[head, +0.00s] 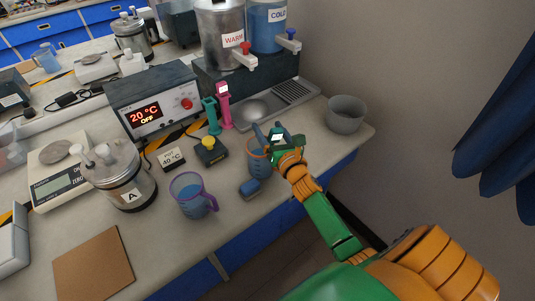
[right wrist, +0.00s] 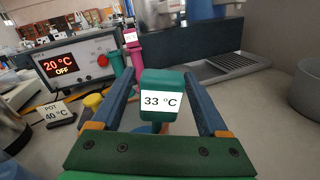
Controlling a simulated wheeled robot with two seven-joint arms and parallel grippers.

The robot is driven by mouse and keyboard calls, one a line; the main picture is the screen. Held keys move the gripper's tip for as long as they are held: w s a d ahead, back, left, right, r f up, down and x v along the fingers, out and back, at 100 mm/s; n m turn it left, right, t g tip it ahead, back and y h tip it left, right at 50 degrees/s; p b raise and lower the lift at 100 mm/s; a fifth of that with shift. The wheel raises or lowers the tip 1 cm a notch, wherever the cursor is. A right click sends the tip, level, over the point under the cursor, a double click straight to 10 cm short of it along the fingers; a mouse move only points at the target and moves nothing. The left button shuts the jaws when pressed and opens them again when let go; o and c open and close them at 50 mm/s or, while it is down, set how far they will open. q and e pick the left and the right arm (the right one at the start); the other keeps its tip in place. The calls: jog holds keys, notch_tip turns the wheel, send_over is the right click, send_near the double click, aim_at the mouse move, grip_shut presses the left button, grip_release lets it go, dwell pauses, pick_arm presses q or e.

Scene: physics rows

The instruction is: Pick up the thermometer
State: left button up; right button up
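The thermometer has a teal head with a white label reading 33 °C, seen in the right wrist view (right wrist: 162,88). In the head view its label (head: 277,138) shows at my right gripper (head: 270,131). It is above an orange-rimmed cup of blue liquid (head: 258,166); its lower part is hidden. In the right wrist view my gripper's blue fingers (right wrist: 162,75) stand apart on either side of the head. The gripper looks open; I cannot tell whether a finger touches the head. My left gripper is not in view.
A purple mug (head: 190,197), blue sponge-like block (head: 250,188) and yellow-topped device (head: 211,151) stand close by. Pink (head: 224,106) and teal (head: 211,117) upright pieces stand behind. A grey bowl (head: 346,114) is at the right. The counter's front edge is near.

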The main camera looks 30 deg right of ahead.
jog(key=shift+s+r, duration=0.15)
jog(key=shift+s, duration=0.1)
jog(key=c, duration=0.7)
grip_shut()
